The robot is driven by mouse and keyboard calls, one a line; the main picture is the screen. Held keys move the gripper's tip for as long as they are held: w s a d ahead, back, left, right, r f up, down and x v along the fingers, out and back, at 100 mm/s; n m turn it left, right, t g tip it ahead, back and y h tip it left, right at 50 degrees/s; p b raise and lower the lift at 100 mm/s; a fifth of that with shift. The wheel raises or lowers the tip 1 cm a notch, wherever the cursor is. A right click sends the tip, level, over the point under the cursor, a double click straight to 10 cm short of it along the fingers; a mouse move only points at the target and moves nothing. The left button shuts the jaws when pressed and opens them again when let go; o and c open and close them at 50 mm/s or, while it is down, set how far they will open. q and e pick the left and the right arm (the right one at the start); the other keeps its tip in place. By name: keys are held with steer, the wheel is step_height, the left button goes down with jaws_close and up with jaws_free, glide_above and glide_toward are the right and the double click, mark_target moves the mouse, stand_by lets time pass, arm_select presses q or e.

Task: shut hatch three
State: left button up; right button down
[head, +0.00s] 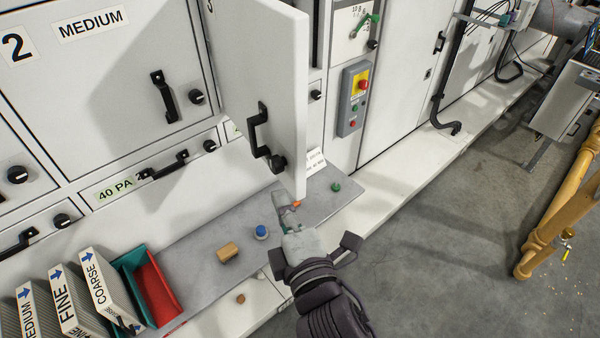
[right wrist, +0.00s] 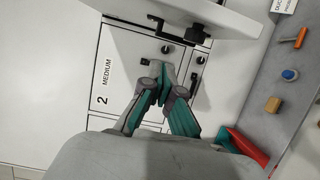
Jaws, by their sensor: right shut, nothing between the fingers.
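The hatch door (head: 262,75) stands swung open, out from the white cabinet, seen partly edge-on in the head view. Only part of a numeral shows near its top left, so I cannot read it surely as three. It carries a black handle (head: 256,130) and a dark round knob (head: 277,163). The door also shows at the top of the right wrist view (right wrist: 225,14). My right gripper (head: 284,207) is shut and empty, below the door's lower edge in the head view; whether it touches the door cannot be told. My left gripper is not in view.
A grey shelf (head: 200,262) below holds a blue knob (head: 261,232), a wooden block (head: 228,252), a green knob (head: 335,187) and a red bin (head: 155,288). Hatch two (head: 90,85) is shut. Labelled filters (head: 68,300) stand at lower left. Yellow pipes (head: 560,205) stand right; floor between is clear.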

mark_target(287, 150)
steer(key=shift+w+d+r+p, duration=0.2)
steer(key=shift+w+p, duration=0.45)
steer(key=shift+w, duration=1.35)
steer(key=shift+w+d+r+p, duration=0.15)
steer(key=shift+w+p, duration=0.5)
steer(key=shift+w, duration=1.3)
steer(key=shift+w+d+r+p, duration=0.2)
steer(key=shift+w+p, duration=0.45)
steer(key=shift+w, duration=1.35)
steer(key=shift+f, duration=0.15)
